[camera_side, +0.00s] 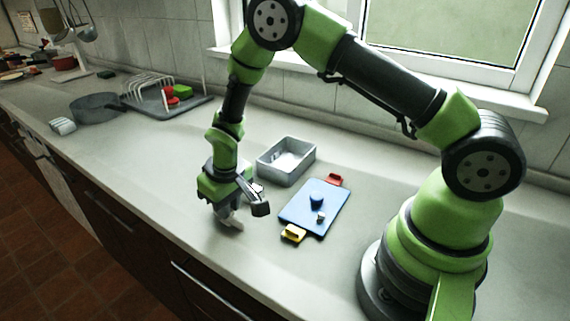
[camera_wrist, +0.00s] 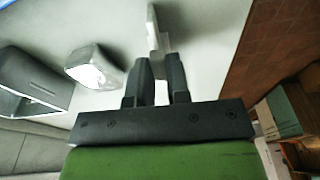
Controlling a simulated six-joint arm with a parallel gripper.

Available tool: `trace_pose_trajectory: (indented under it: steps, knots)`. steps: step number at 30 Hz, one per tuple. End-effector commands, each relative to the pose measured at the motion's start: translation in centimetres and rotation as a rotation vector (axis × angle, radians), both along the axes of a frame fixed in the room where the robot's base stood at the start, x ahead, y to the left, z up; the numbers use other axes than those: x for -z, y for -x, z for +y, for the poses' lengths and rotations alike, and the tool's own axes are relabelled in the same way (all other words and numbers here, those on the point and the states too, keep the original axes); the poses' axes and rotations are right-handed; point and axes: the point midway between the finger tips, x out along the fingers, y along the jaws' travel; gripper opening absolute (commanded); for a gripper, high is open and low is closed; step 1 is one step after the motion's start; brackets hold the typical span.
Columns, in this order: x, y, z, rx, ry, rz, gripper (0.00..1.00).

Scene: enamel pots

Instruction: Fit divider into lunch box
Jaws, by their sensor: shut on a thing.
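The lunch box (camera_side: 287,160), a grey open-topped rectangular box, stands on the counter in the side view. A pale patch shows inside it. My gripper (camera_side: 233,212) is left of and nearer the counter's front edge than the box, low over the counter. It is shut on the divider (camera_side: 230,223), a pale thin piece. In the wrist view, the divider (camera_wrist: 153,28) sticks out beyond the fingertips of my gripper (camera_wrist: 158,62).
A blue board (camera_side: 300,216) with red and yellow handles and small pieces lies right of my gripper. A grey pan (camera_side: 95,107) and a rack tray (camera_side: 200,103) stand far left. A pale blocky thing (camera_wrist: 95,65) is near the fingers in the wrist view.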

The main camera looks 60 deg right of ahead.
Motion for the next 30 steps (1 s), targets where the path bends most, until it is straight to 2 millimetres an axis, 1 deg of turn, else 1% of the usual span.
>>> trace_pose_trajectory:
  steps: [11,30]
  knots:
    - [-0.1,0.0,0.0,0.000,0.000,0.000,0.00]
    - [-3.4,0.0,0.0,-0.001,0.000,-0.002,0.00]
